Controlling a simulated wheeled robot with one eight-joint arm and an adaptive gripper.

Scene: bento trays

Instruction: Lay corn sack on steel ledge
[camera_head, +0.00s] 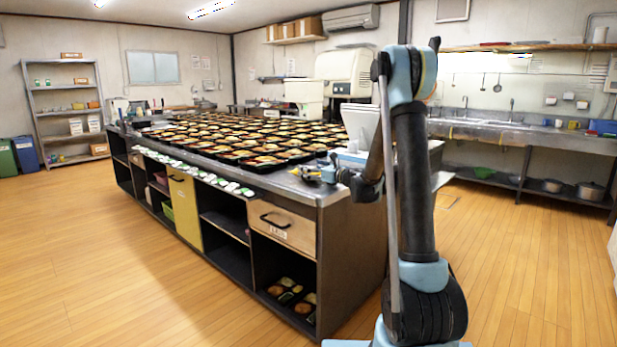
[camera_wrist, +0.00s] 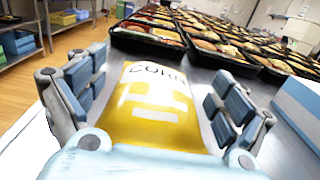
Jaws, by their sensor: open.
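The corn sack (camera_wrist: 150,110) is yellow with a white label and dark "CORN" lettering. In the wrist view it lies between the two fingers of my gripper (camera_wrist: 168,80), with a gap on either side. The fingers are spread open. Beneath and beyond the sack is the grey steel ledge (camera_wrist: 200,77) of the counter; whether the sack's whole underside rests on it I cannot tell. In the head view my gripper (camera_head: 318,174) is low over the near right corner of the steel top (camera_head: 290,187), and the sack is too small to make out clearly there.
Rows of filled black bento trays (camera_head: 265,160) cover the counter behind the ledge. Small white-and-green packs (camera_head: 215,180) line its front edge. A pale box (camera_wrist: 300,110) stands right of my gripper. Open wooden floor (camera_head: 120,260) lies left of the counter.

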